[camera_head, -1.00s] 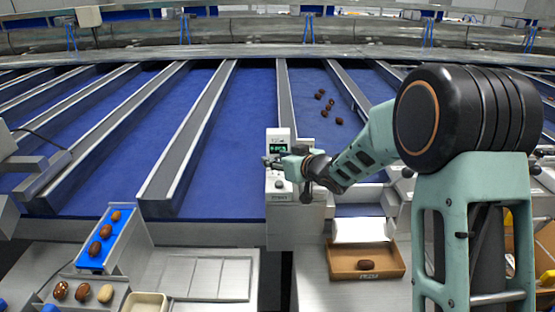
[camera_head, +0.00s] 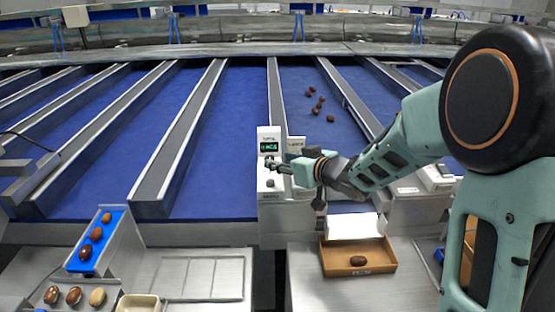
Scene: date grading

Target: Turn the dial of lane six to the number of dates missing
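A white control box (camera_head: 268,145) with a small green-lit display (camera_head: 269,147) stands at the front end of a lane divider. The display's text is too small to read surely. My gripper (camera_head: 272,167) reaches in from the right and its tip is at the front of this box, just below the display. The dial there is mostly hidden by the fingers, and I cannot tell whether they touch it. A small dark knob (camera_head: 270,183) shows lower on the box. Several brown dates (camera_head: 318,105) lie on the blue lane to the right. One date (camera_head: 357,261) lies in a brown carton (camera_head: 382,267).
A blue sample strip (camera_head: 77,264) with several dates stands at front left. Below it are more dates (camera_head: 73,295) and a cream tray (camera_head: 139,305). A small white sign (camera_head: 296,144) stands beside the control box. The grey plate (camera_head: 203,277) is bare.

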